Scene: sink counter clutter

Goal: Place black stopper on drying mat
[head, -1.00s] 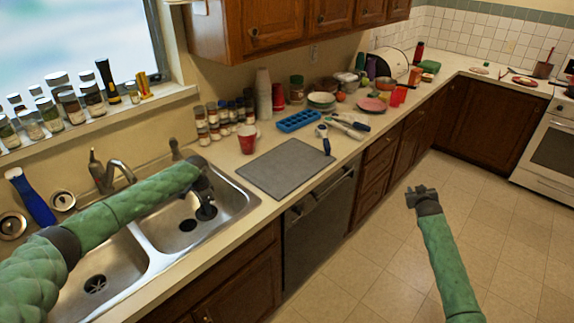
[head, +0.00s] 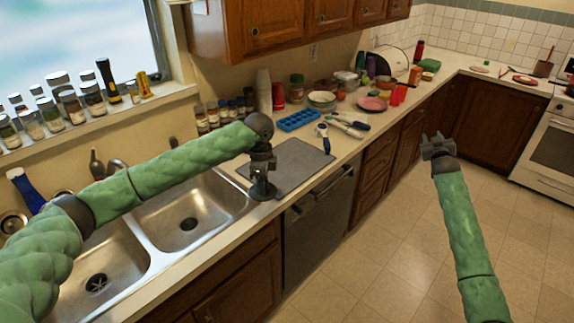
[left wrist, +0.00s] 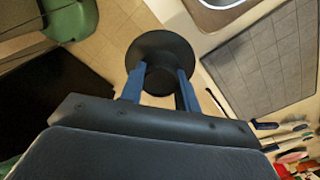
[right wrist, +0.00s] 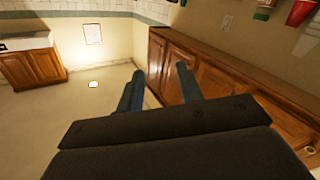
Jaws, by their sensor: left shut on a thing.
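The black stopper (left wrist: 160,48) is a round dark disc with a smaller knob, clamped between the blue fingers of my left gripper (left wrist: 158,85) in the left wrist view. In the head view, my left gripper (head: 264,178) holds the stopper (head: 262,190) by the near left corner of the drying mat, over the counter's front edge. The grey rectangular drying mat (head: 300,162) lies flat on the counter; it also shows at the right of the left wrist view (left wrist: 268,62). My right gripper (head: 437,147) is open and empty above the floor, fingers apart in the right wrist view (right wrist: 158,85).
The double sink (head: 190,222) lies left of the mat. A blue tray (head: 298,120) and some utensils (head: 345,128) sit behind and right of the mat. Jars and stacked cups (head: 263,90) stand along the wall. The mat's visible surface is clear.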

